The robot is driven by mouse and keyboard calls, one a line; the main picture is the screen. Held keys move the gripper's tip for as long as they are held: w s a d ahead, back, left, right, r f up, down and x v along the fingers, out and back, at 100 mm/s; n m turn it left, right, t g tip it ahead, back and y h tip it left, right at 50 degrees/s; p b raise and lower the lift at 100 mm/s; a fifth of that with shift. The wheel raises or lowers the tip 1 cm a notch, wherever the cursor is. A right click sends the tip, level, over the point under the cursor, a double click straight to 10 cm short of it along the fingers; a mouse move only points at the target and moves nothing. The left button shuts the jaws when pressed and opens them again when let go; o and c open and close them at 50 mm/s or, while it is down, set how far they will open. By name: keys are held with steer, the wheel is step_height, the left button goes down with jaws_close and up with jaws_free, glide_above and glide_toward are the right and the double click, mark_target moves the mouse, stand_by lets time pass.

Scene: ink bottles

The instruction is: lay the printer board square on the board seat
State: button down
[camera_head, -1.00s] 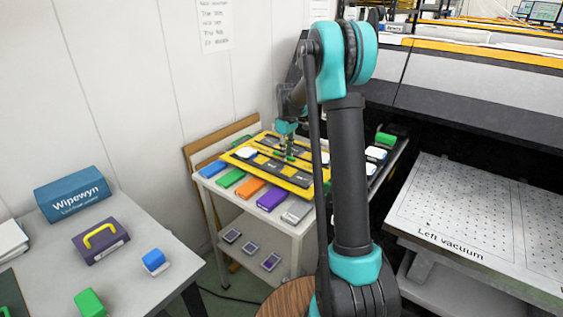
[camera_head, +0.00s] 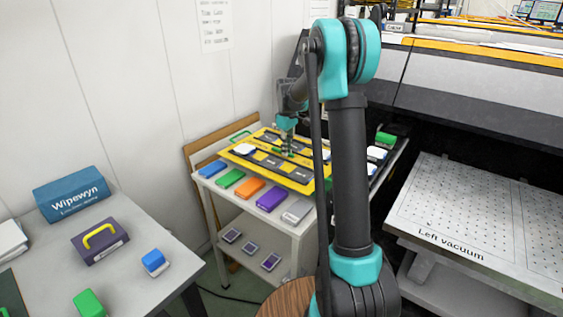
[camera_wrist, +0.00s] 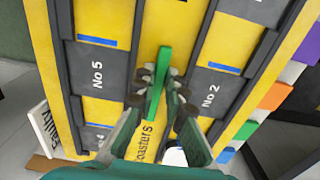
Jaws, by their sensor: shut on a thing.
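The printer board (camera_head: 268,176) is a flat yellow panel with dark strips, over the top of the small white table. In the wrist view the yellow board (camera_wrist: 112,20) fills most of the picture, with dark numbered slots including "No 5" and "No 2" and the word "Coasters". My gripper (camera_head: 288,150) is over the middle of the board. In the wrist view my gripper (camera_wrist: 156,86) is shut on the upright green handle (camera_wrist: 161,70) between two dark strips. The board seat is not visible; the board seems to cover it. I cannot tell whether the board touches the table.
Blue, green, orange (camera_head: 249,188), purple (camera_head: 271,200) and grey (camera_head: 297,211) blocks line the table's front edge. Small white-topped items (camera_head: 376,153) stand at the right. A "Faulty" sign (camera_wrist: 42,128) is close to the board. A wall stands behind; a vacuum bed (camera_head: 480,210) is right.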

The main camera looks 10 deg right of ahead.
steer(key=shift+r, duration=2.05)
